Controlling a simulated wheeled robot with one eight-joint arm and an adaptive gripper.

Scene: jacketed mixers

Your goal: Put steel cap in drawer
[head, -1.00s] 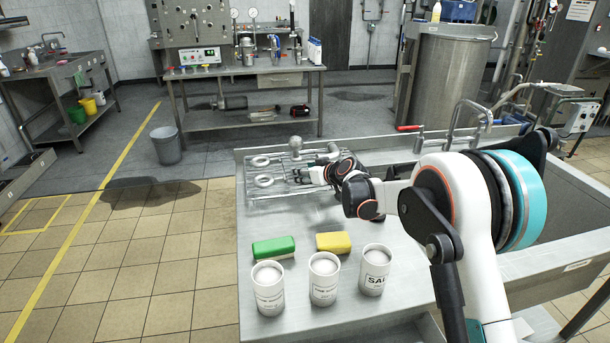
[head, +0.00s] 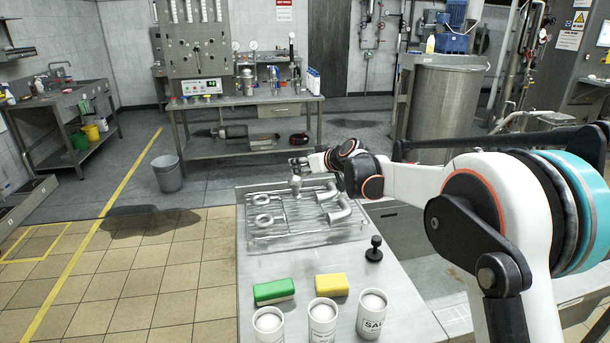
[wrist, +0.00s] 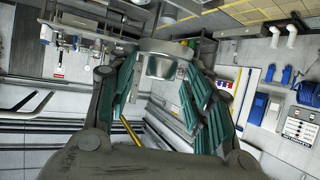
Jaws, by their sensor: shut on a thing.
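My gripper (head: 298,163) is above the far edge of the wire rack on the near steel table in the head view. In the wrist view its green-padded fingers are shut on a shiny round metal piece, the steel cap (wrist: 160,66), which shows between the fingertips. The cap is too small to make out in the head view. A drawer front (head: 280,110) shows under the top of the back bench and looks shut. Its inside is hidden.
The wire rack (head: 300,240) holds metal rings, a ball-ended fitting (head: 295,185) and pipe elbows (head: 340,211). A black knob (head: 374,248), green sponge (head: 273,291), yellow sponge (head: 331,287) and several white cups stand nearer. Open floor lies left, with a grey bin (head: 167,174).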

